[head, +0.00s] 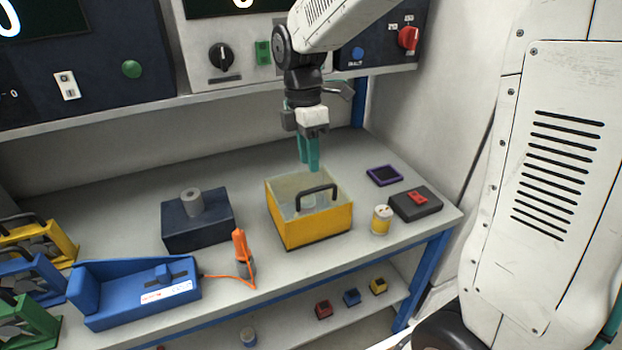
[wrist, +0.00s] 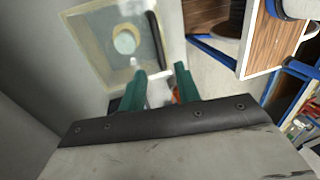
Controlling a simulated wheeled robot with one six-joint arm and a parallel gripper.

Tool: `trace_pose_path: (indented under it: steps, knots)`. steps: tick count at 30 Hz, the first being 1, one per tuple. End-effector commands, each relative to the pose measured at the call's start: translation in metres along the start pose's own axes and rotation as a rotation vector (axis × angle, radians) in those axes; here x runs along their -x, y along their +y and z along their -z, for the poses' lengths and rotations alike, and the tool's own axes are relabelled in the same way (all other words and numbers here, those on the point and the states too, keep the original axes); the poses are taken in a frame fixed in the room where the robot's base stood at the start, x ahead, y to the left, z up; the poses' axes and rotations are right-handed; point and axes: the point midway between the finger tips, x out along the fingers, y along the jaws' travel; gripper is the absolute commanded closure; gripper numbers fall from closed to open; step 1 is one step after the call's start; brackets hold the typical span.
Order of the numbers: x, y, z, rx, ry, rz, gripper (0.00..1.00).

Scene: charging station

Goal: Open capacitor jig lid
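The capacitor jig is a yellow box (head: 318,232) on the grey bench, with a see-through lid (head: 290,188) that appears to lie down over its top. A black arched handle (head: 317,190) stands on the lid. In the wrist view the pale lid (wrist: 90,35) shows a round shape beneath it, and the dark handle (wrist: 154,38) lies along its right side. My gripper (head: 310,168), with teal fingers pointing down, hangs above the back of the box, apart from the handle. In the wrist view the gripper (wrist: 160,72) has an empty gap between its fingers.
A yellow-and-white cylinder (head: 381,219) and a dark box with a red switch (head: 415,203) stand right of the jig. A purple-edged tray (head: 384,176) lies behind them. An orange-handled tool (head: 242,255) and a dark block (head: 197,225) stand left. A shelf with instruments overhangs the back.

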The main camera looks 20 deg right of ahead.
Motion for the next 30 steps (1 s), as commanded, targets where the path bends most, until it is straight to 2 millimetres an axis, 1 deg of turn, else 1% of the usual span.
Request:
trace_pose_path:
  steps: [1,3,9,14,21,22,23,24,25,30]
  knots:
    - [-0.009,-0.001,0.0,-0.001,0.0,0.005,0.67]
    - [-0.021,-0.001,0.0,-0.002,0.0,0.005,0.67]
    - [-0.049,-0.001,-0.001,-0.003,0.0,0.003,0.67]
    - [-0.058,-0.001,-0.001,-0.004,0.0,0.001,0.67]
    - [-0.059,-0.001,-0.001,-0.004,0.0,0.0,0.67]
    - [-0.059,-0.001,-0.001,-0.004,0.0,0.0,0.73]
    - [-0.059,-0.001,-0.001,-0.004,0.0,0.0,0.81]
    - [-0.058,-0.001,-0.001,-0.004,0.0,0.0,0.93]
    - [-0.058,-0.001,-0.001,-0.004,0.0,0.0,1.0]
    - [-0.058,-0.001,0.0,-0.004,0.0,0.001,1.0]
